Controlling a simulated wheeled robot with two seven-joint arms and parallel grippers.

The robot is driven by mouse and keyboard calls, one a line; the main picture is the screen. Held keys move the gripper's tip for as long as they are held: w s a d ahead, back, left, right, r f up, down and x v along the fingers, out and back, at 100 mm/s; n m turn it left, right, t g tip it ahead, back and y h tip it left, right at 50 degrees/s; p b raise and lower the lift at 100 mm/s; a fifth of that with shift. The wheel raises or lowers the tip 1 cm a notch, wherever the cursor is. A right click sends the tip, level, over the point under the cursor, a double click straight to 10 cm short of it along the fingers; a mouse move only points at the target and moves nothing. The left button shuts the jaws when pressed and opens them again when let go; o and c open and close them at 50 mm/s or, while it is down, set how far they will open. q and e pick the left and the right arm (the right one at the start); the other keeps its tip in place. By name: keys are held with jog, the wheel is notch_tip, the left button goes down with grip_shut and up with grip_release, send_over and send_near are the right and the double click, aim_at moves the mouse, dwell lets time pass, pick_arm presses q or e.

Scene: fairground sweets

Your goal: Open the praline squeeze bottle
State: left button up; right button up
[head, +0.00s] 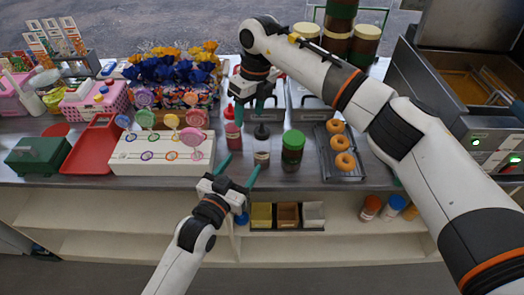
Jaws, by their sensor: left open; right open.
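A squeeze bottle (262,150) with a dark top and a pale and brown body stands upright near the counter's front edge; it looks like the praline one, but I cannot read a label. My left gripper (238,167) is open and empty, just in front of the counter edge, lower left of that bottle. My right gripper (251,110) is open, coming in from the back right, above and behind the bottles. I cannot tell whether its fingers touch anything.
A red bottle (233,138) stands left of the squeeze bottle, a green-lidded jar (292,147) right of it. A tray (327,167) of doughnuts is further right. A white lollipop stand (150,163) and red tray (88,152) are left. Open shelves (330,240) lie below.

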aim_at(259, 140)
jog(key=d, duration=0.1)
jog(key=d+r+h, duration=0.1)
jog(key=w+d, duration=0.1)
jog(key=shift+r+h, duration=0.3)
pick_arm(q)
jog(key=x, duration=0.8)
jog(key=r+x, duration=0.1)
jog(key=x, duration=0.3)
jog(key=shift+w+d, duration=0.15)
jog(key=shift+d, duration=0.1)
jog(key=shift+c, duration=0.2)
jog(key=c, duration=1.4)
jog(key=shift+f, duration=0.1)
pick_arm(e)
jog(key=shift+f, duration=4)
